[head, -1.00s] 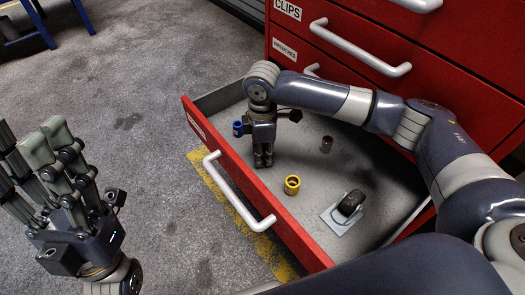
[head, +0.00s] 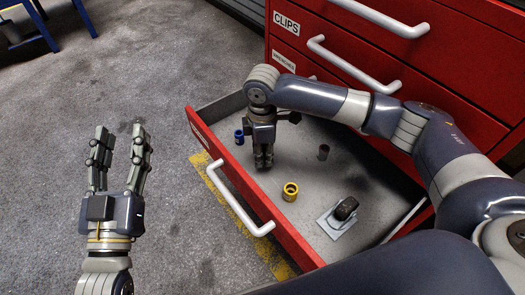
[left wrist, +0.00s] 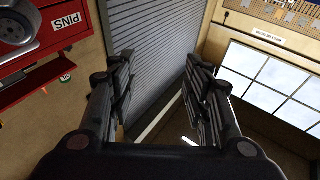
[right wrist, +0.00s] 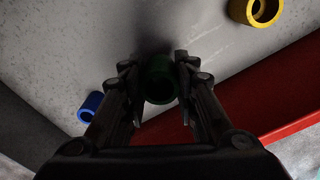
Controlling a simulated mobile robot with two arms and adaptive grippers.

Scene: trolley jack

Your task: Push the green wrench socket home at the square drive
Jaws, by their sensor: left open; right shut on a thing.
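The green socket (right wrist: 160,80) is between the fingers of my right gripper (right wrist: 158,72) in the right wrist view, its open end facing the camera. My left gripper (head: 120,140) is open and empty, outside the drawer to the left, fingers pointing up in the picture. I cannot make out a square drive in any view.
The red drawer (head: 232,178) holds a blue socket (head: 239,137), a yellow socket (head: 290,191), a small dark brown cylinder (head: 323,152) and a caster (head: 345,209) on a plate. A white handle (head: 238,200) runs along its front.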

